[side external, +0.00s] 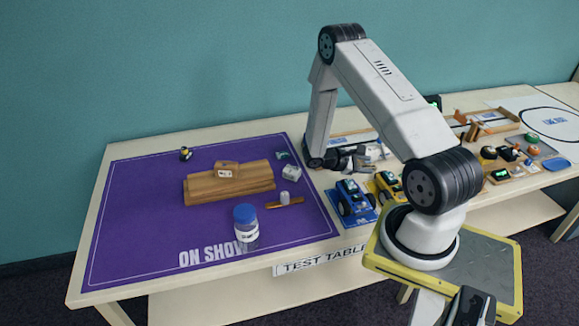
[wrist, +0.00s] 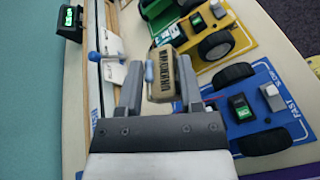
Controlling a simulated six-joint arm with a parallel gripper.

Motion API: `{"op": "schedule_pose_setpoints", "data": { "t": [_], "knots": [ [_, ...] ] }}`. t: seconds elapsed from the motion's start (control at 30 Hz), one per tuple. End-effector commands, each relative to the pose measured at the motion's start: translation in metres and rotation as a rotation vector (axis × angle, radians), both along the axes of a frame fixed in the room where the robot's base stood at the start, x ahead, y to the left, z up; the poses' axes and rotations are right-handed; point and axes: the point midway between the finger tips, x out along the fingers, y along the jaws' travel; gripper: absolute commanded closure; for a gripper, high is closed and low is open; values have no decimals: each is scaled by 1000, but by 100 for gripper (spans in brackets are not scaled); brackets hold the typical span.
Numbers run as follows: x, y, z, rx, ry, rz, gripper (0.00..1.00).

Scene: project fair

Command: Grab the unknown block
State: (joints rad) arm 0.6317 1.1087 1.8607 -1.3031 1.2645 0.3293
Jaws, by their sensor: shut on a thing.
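The unknown block (wrist: 164,82), tan with dark lettering on its face, sits between the two fingers of my gripper (wrist: 160,70) in the wrist view. The fingers are shut on its sides. A small light-blue piece shows against its left side. In the side view my gripper (side external: 362,156) points right, low behind the blue and yellow cars. The block cannot be told apart there. I cannot tell whether the block is off the table.
A blue car (side external: 352,200) and a yellow car (side external: 388,186) stand close by. The purple mat (side external: 130,220) carries a wooden ramp (side external: 210,189), a blue-lidded jar (side external: 245,222) and a white cube (side external: 292,173). Trays of parts stand at right. The mat's front left is clear.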

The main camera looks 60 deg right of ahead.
Motion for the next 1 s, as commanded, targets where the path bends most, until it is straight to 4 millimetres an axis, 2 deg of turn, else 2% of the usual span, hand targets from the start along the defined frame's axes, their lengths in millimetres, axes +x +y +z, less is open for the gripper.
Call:
{"op": "schedule_pose_setpoints", "data": {
  "t": [0.2,0.4,1.0],
  "knots": [
    [-15,18,11,1,-1,2,100],
    [-24,28,16,0,-1,1,100],
    [-27,31,18,0,-1,1,100]
  ]
}}
